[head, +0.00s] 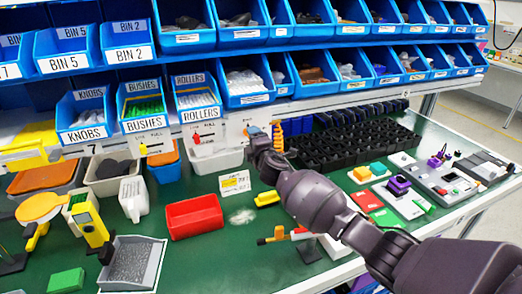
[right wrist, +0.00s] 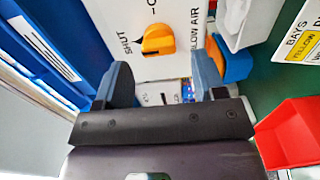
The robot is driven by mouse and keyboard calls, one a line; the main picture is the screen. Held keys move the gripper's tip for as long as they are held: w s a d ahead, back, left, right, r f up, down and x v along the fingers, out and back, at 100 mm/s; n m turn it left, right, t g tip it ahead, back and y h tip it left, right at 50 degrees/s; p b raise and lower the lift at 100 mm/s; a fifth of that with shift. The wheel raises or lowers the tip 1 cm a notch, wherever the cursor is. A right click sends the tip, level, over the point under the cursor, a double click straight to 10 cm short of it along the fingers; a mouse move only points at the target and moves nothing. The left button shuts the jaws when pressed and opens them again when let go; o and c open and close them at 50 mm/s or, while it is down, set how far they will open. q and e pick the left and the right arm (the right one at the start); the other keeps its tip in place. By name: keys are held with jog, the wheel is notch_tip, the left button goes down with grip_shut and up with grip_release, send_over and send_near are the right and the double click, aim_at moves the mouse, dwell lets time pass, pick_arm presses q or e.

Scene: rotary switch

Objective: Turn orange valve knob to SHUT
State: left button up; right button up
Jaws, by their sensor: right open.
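The orange valve knob (right wrist: 158,40) sits on a white panel (right wrist: 118,14) in the right wrist view. The word SHUT is printed to its left and a partly cut label ending in LOW AIR to its right. I cannot tell exactly where the knob points. My right gripper (right wrist: 164,74) is open and empty, with its two blue-grey fingers apart. The knob shows beyond the fingertips, between them in the picture; I see no contact. In the head view my right gripper (head: 262,138) is close to the panel under the bins and covers much of the knob. My left gripper is out of view.
Blue bins (head: 135,105) fill the shelves above. A red lever (head: 197,138) is on the panel left of the gripper. A red tray (head: 194,216), a yellow sign (head: 235,183) and a black grid tray (head: 345,145) stand on the green bench.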

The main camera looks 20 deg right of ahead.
jog(key=s, duration=0.8)
jog(key=shift+d, duration=0.15)
